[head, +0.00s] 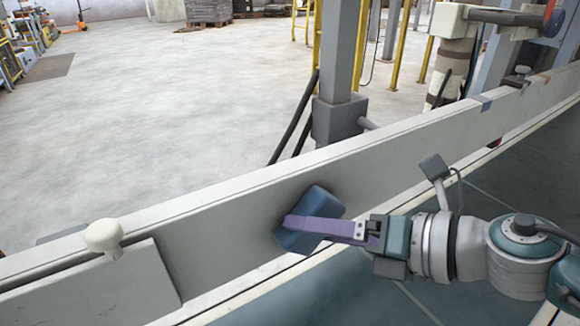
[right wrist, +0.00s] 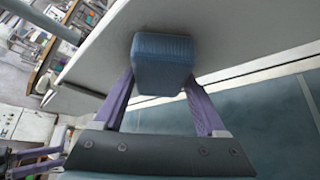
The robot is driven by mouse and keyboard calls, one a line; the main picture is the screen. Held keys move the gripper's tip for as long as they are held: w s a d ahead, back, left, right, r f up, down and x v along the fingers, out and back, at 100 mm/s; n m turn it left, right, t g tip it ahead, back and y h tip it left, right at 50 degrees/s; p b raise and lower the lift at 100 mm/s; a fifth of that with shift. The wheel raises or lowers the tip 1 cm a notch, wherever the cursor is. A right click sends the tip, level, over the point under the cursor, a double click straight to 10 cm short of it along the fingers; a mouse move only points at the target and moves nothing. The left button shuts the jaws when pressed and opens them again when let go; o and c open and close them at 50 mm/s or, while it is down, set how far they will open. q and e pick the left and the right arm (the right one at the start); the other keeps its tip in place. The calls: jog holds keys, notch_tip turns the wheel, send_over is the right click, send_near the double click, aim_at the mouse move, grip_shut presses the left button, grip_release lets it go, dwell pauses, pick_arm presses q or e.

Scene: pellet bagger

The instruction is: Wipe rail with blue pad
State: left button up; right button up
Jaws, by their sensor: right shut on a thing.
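The blue pad (head: 325,203) is a small dark blue block against the near side face of the long pale rail (head: 400,165). Shading around the pad suggests contact, but I cannot tell how firmly it touches. My right gripper (head: 292,222), with purple fingers, is shut on the pad. In the right wrist view the pad (right wrist: 162,62) sits between the two fingers, with the rail's pale face (right wrist: 235,35) behind it. Purple bars at the lower left of the right wrist view look like my left gripper (right wrist: 38,161); its jaw state is unclear.
A white knob (head: 104,236) on a pale plate (head: 95,290) sits at the rail's left end. A grey post (head: 340,60) stands behind the rail. A cream machine part (head: 455,60) stands at upper right. The rail face between pad and right end looks clear.

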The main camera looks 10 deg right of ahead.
jog(key=shift+s+d+p, duration=0.15)
jog(key=shift+s+d, duration=0.2)
jog(key=shift+s, duration=0.55)
jog(key=shift+s+d+p, duration=0.2)
jog(key=shift+s+d, duration=0.1)
jog(key=shift+s, duration=0.6)
jog(key=shift+s+d+p, duration=0.15)
jog(key=shift+s+d, duration=0.2)
jog(key=shift+s, duration=0.55)
jog(key=shift+s, duration=0.1)
jog(key=shift+s+d, duration=0.25)
jog(key=shift+s, duration=0.45)
jog(key=shift+s+d, duration=0.25)
jog(key=shift+s, duration=0.4)
